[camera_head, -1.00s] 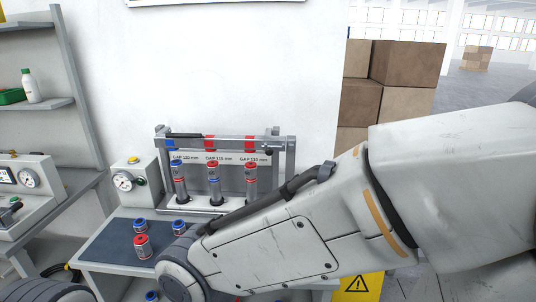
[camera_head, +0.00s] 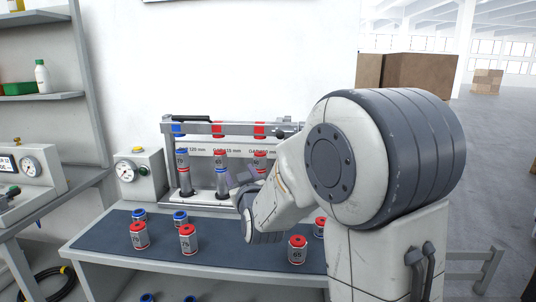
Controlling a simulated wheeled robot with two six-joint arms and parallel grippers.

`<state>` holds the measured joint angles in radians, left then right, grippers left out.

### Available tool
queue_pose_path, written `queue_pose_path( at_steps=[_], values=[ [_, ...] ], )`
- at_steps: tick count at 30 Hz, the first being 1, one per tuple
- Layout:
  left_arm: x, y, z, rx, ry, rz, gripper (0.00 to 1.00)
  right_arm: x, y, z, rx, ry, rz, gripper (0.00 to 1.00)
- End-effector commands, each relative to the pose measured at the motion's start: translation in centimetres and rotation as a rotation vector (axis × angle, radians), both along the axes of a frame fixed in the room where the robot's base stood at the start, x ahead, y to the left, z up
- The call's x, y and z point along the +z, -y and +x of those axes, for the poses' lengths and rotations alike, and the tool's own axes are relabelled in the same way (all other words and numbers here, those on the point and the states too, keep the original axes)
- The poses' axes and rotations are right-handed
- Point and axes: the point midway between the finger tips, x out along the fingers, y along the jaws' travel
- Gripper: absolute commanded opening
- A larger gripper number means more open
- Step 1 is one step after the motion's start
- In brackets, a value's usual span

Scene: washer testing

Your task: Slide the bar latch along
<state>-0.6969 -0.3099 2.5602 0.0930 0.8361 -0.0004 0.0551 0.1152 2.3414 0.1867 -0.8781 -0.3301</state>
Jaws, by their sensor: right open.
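The grey bar latch (camera_head: 205,128) runs horizontally across the top of the test rack (camera_head: 168,150), with a dark handle-like strip on top at its left. Blue and red blocks sit along it. Its right end (camera_head: 288,131) is close to my right arm. My left gripper is not in view.
Several loose red and blue cylinders, including a red one (camera_head: 188,239), stand on the dark mat (camera_head: 215,262) in front of the rack. A gauge box (camera_head: 142,176) stands left of the rack. Shelves are at far left, and boxes (camera_head: 420,70) behind right.

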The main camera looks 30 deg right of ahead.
Motion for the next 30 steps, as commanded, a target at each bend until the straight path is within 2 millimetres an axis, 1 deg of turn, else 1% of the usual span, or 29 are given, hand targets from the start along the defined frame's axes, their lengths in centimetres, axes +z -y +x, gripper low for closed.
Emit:
queue_pose_path(
  at_steps=[1, 3, 6, 7, 9, 11, 14, 17, 24, 30],
  values=[
    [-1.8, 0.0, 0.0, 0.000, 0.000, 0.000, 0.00, -0.5, 3.0, 0.1, -0.069, 0.076, -0.035, 0.61],
    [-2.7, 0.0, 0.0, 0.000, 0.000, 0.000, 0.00, 0.5, 6.2, -0.2, -0.147, 0.177, -0.088, 0.61],
    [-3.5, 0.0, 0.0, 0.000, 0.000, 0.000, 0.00, 1.7, 9.2, -1.1, -0.228, 0.277, -0.148, 0.61],
    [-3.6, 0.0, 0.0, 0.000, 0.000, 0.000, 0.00, 2.0, 9.8, -1.3, -0.246, 0.298, -0.162, 0.61],
    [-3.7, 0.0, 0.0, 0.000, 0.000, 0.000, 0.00, 2.5, 10.7, -1.7, -0.273, 0.332, -0.186, 0.61],
    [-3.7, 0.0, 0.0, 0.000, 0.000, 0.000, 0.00, 2.9, 11.2, -1.7, -0.284, 0.348, -0.196, 0.61],
    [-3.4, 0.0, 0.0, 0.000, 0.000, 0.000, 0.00, 3.5, 11.6, -1.2, -0.288, 0.354, -0.200, 0.61],
    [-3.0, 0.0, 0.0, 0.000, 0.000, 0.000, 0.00, 4.1, 12.3, 0.1, -0.288, 0.355, -0.199, 0.61],
    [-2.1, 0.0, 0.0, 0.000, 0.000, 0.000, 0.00, 5.8, 14.1, 4.0, -0.285, 0.353, -0.197, 0.61],
    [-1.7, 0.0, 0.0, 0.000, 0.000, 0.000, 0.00, 6.6, 15.2, 6.1, -0.285, 0.351, -0.197, 0.61]
  ],
)
